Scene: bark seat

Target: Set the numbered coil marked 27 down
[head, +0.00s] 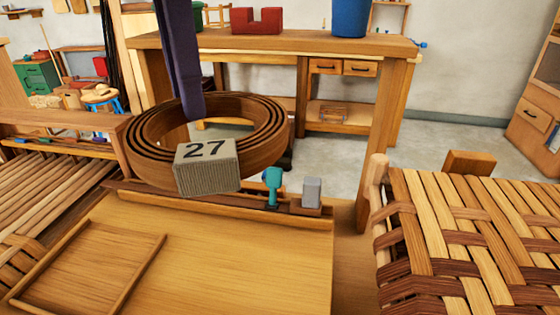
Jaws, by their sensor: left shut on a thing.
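The coil marked 27 (262,135) is a ring of several brown wound strips, with a grey block (207,178) on its near side bearing the black number 27. It looks roughly level, above the far edge of the pale wooden worktop (240,265); I cannot tell whether it touches anything below. My left gripper (191,110), dark purple, comes down from above and is shut on the coil's strips. The fingertips are partly hidden in the ring. My right gripper is not in view.
A shallow rimmed wooden tray (150,255) lies at the worktop's left. A tool rail (235,203) with a teal tool (272,186) and a grey block (311,191) runs along the far edge. A woven bark seat (460,230) stands right. The worktop's front middle is clear.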

